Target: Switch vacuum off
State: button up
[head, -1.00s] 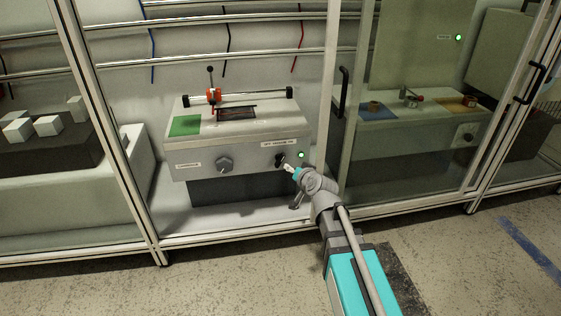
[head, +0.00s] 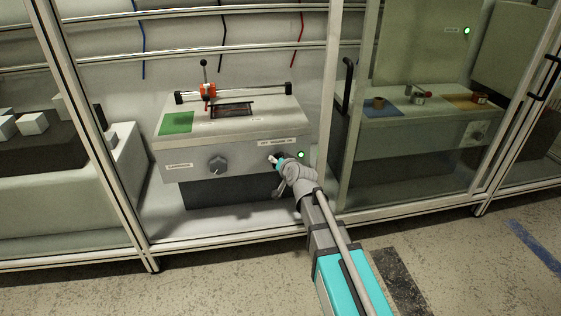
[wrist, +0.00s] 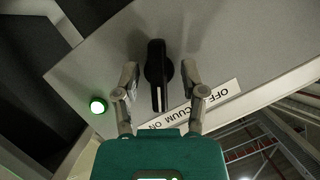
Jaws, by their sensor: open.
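The vacuum switch (wrist: 157,72) is a black knob with a white pointer line on a grey panel in the wrist view. Its label (wrist: 190,106), reading OFF VACUUM ON, appears upside down beside the pointer's end. A round green lamp (wrist: 97,105) is lit beside the switch; it also shows in the head view (head: 301,154). My gripper (wrist: 160,76) is open, with one finger on each side of the knob and visible gaps between. In the head view my gripper (head: 277,160) is at the panel's right part and hides most of the switch.
Another dark knob (head: 217,164) sits on the same panel to the left. The sloped top carries a green patch (head: 176,123) and a red-and-black clamp (head: 208,90).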

jog(key=shift+w, duration=0.1)
jog(key=shift+c, duration=0.2)
jog(key=c, duration=0.6)
jog(key=shift+w+d, duration=0.1)
jog(key=shift+d, duration=0.4)
grip_shut()
jog(key=shift+a, duration=0.35)
